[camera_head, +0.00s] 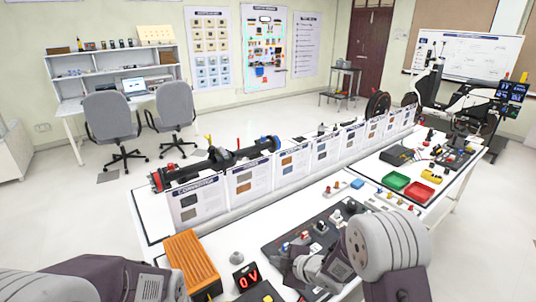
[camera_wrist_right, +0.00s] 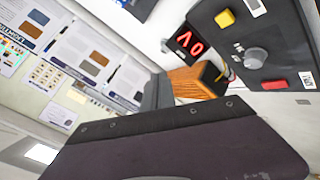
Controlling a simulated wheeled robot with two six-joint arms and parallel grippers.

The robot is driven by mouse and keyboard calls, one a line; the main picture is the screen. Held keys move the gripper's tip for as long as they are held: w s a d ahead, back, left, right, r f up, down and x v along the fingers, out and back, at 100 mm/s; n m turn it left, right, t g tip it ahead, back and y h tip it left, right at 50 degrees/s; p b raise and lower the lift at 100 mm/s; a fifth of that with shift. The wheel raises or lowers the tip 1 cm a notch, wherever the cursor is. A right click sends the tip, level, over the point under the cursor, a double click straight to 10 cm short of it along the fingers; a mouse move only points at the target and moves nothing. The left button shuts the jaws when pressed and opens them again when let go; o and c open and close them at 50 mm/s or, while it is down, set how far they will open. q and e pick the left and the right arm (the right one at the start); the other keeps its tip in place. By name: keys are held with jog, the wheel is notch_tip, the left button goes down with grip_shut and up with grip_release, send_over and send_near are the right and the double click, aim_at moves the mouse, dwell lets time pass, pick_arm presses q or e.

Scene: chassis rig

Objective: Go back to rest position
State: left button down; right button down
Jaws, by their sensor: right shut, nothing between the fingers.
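My right gripper (camera_head: 292,264) shows in the head view low in the middle, in front of the dark panel with small parts. It is shut with nothing between its fingers. The rounded grey joint of my right arm stands to its right. My left arm comes in at the lower left, beside the orange ribbed block, and its gripper is not in view. In the right wrist view, a dark part of my own arm fills the bottom.
The orange block (camera_head: 191,262) and a red-lit display (camera_head: 247,277) lie on the white bench near my arms. The dark panel (camera_head: 325,232) holds several small parts. Upright cards (camera_head: 257,178) line the bench's back. Green (camera_head: 396,180) and red (camera_head: 419,191) trays sit right.

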jog(key=s+d+r+m+t+h, duration=0.1)
jog(key=s+d+r+m+h, duration=0.2)
jog(key=d+r+m+h, duration=0.55)
jog(key=s+d+f+m+g, duration=0.2)
jog(key=s+m, duration=0.1)
jog(key=s, duration=0.3)
jog(key=s+d+f+m+g+y, duration=0.1)
jog(key=s+d+f+m+g, duration=0.1)
jog(key=s, duration=0.5)
jog(key=s+d+f+m+g+y, duration=0.1)
jog(key=s+d+f+m+g, duration=0.1)
jog(key=s+f+m+g, duration=0.1)
jog(key=s+m+g, duration=0.1)
jog(key=s+m, duration=0.1)
jog(key=s, duration=0.1)
jog(key=shift+s+d, duration=0.3)
jog(key=shift+s, duration=0.05)
jog(key=shift+s, duration=0.15)
